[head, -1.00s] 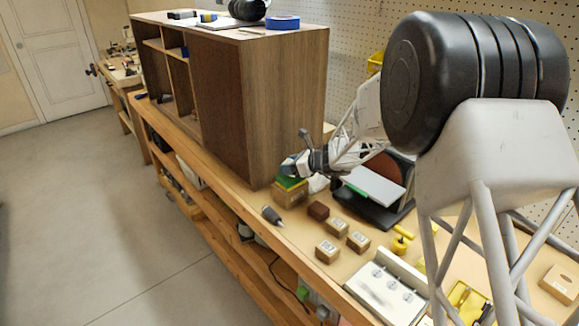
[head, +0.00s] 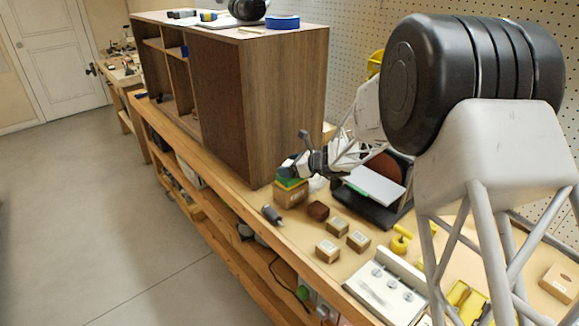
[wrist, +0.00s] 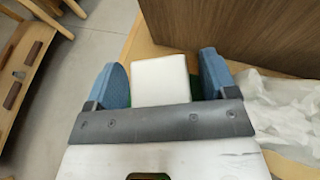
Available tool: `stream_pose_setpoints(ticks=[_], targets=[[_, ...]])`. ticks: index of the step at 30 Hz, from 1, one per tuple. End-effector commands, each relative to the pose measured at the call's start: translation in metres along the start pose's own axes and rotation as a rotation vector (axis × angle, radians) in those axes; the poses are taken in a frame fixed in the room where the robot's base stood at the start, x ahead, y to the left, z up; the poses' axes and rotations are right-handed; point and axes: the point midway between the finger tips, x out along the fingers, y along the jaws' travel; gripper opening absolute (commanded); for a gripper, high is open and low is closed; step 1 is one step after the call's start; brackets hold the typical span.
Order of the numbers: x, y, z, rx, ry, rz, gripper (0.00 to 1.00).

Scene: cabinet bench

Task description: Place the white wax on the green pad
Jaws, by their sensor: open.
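The white wax (wrist: 160,80) is a pale block standing between my gripper's two blue fingers in the wrist view. The green pad (wrist: 194,88) shows as a green strip beside and beneath the wax, mostly hidden by it. The wax appears to rest on the pad. In the head view the green pad (head: 291,184) lies on top of a small cardboard-brown box (head: 290,196). My gripper (wrist: 165,82) is open around the wax, with a gap on the right side; contact on the left is unclear. In the head view my gripper (head: 292,168) is just above the pad.
A tall wooden cabinet (head: 285,105) stands close behind my gripper. Crumpled white plastic (wrist: 275,105) lies to the right. A dark cylindrical tool (head: 272,215), a brown block (head: 318,210) and small boxes (head: 327,250) are in front. The bench edge is near on the left.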

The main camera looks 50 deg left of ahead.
Motion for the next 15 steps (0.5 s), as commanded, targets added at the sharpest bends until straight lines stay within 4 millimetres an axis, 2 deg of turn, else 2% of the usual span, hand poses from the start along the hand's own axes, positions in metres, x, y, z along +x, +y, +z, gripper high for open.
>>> stream_pose_setpoints(ticks=[8, 15], targets=[[-0.014, -0.001, 0.003, 0.000, 0.000, -0.001, 0.78], [-0.047, -0.001, 0.003, 0.000, 0.000, -0.002, 0.78]])
